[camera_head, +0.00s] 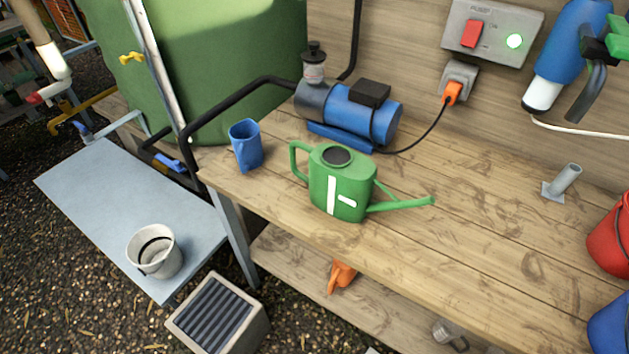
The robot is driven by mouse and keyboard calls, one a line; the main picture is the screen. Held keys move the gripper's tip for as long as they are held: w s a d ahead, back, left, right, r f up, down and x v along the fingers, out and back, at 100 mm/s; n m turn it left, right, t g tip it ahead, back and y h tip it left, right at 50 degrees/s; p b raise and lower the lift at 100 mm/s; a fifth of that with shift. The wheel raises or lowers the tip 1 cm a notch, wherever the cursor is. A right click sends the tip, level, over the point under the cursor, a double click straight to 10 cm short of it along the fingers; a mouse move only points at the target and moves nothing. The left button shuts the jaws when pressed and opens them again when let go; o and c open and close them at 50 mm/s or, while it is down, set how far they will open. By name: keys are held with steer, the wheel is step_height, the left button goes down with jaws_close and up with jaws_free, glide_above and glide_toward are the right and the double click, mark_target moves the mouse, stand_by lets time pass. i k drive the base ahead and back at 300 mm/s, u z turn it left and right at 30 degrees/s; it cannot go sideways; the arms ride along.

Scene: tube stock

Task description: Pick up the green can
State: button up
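A green watering can (341,187) stands upright on the wooden workbench (470,225), near its front edge. Its dark round filling opening faces up. Its handle is on the left and its long thin spout points right. A white marking shows on its front side. Nothing touches the can. My gripper does not show in this view.
A blue jug (246,146) stands left of the can. A blue pump (350,112) with a black hose and cable sits behind it. Red (610,240) and blue (610,328) buckets are at the right edge. The bench right of the spout is clear.

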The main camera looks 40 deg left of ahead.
mark_target(341, 180)
steer(key=u, duration=1.55)
steer(key=k, duration=0.75)
steer(key=u, duration=0.3)
steer(key=i, duration=0.75)
steer(key=z, duration=0.1)
